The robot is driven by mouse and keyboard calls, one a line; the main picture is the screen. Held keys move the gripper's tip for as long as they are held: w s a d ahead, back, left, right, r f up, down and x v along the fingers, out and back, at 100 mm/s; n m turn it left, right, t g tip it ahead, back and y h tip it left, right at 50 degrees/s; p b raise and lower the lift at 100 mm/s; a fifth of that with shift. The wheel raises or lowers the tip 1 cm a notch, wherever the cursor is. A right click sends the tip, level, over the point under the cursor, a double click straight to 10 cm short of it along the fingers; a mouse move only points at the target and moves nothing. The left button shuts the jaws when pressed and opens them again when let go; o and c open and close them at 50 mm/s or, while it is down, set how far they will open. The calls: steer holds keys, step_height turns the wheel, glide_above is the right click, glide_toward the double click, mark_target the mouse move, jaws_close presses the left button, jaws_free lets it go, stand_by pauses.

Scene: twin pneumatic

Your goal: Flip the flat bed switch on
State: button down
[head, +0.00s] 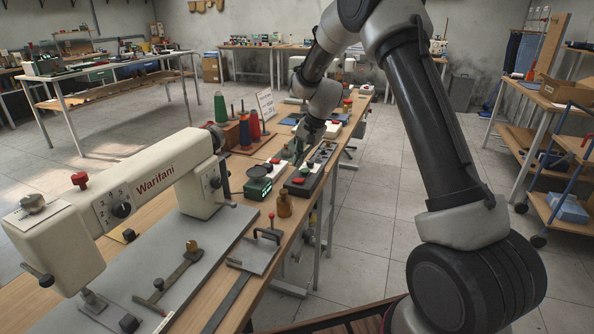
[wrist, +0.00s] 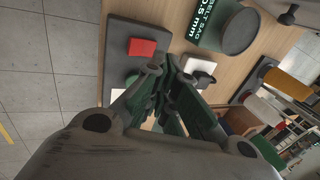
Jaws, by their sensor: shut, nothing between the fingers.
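A dark grey control box (head: 309,173) with a red button (head: 298,181) and small dark switches lies near the right edge of the wooden bench. No label naming the flat bed switch is readable, so I cannot tell which one it is. My gripper (head: 300,152) points down beside and above this box. In the wrist view my gripper (wrist: 170,88) is shut and empty. A dark panel (wrist: 118,70) with a red square button (wrist: 143,47) lies beyond its fingers there. The fingers hide part of the panel, and contact cannot be told.
A cream sewing machine (head: 168,178) marked Warifani fills the near bench. A green-faced gauge (head: 258,183) and a brass bottle (head: 284,205) stand close to the box. Thread cones (head: 244,130) stand behind.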

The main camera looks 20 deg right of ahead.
step_height(320, 180, up, 8)
steer(key=shift+d+r, duration=0.1)
stand_by(0.4)
steer(key=s+d+f+n+g, duration=0.2)
steer(key=s+f+n, duration=0.1)
steer(key=s, duration=0.3)
steer(key=s+d+r+n+t+h, duration=0.1)
steer(key=s+d+r, duration=0.2)
steer(key=s, duration=0.9)
steer(key=s+d+r+n+t+h, duration=0.1)
steer(key=s+d+r, duration=0.3)
steer(key=s+r, duration=0.3)
steer(key=s+d+r+n+t+h, duration=0.1)
steer(key=s+d+r, duration=0.3)
steer(key=s, duration=1.4)
steer(key=shift+r+n+t, duration=0.5)
steer(key=shift+r+n, duration=0.05)
steer(key=shift+n, duration=0.05)
steer(key=shift+a, duration=0.15)
